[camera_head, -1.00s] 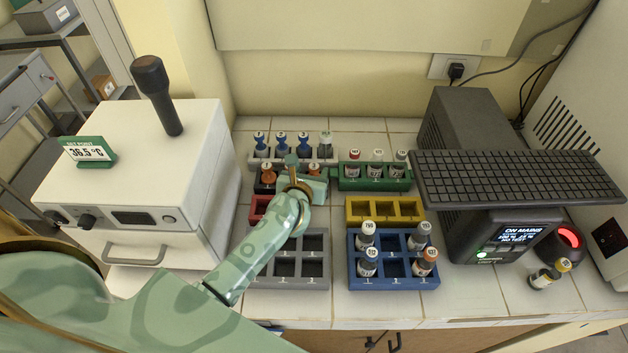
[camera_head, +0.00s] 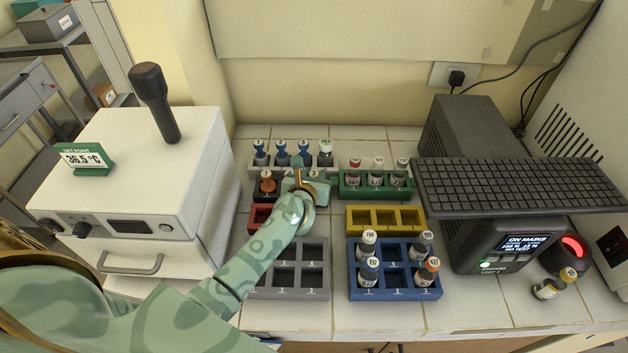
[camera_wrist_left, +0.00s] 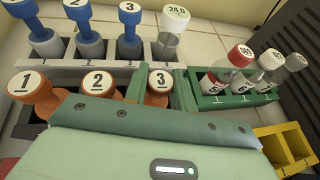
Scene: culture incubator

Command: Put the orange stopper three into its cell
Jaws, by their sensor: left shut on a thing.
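The orange stopper three (camera_wrist_left: 158,84) has a white cap marked 3 and stands upright at the right end of the black rack. My left gripper (camera_head: 303,181) is shut on it, with green fingers close on both sides of it. Its lower end is hidden by the gripper, so I cannot tell how deep it sits in the cell. Orange stopper one (camera_wrist_left: 34,88) and orange stopper two (camera_wrist_left: 98,84) stand to its left in the black rack (camera_head: 256,188). My right gripper is not in view.
Behind is a grey rack (camera_head: 254,166) with blue stoppers and a clear-bodied vial. The green rack (camera_head: 375,191) with vials is close on the right. Yellow (camera_head: 384,228), blue (camera_head: 395,292) and grey racks (camera_head: 300,293) are nearer. A keyboard (camera_head: 520,183) overhangs at the right.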

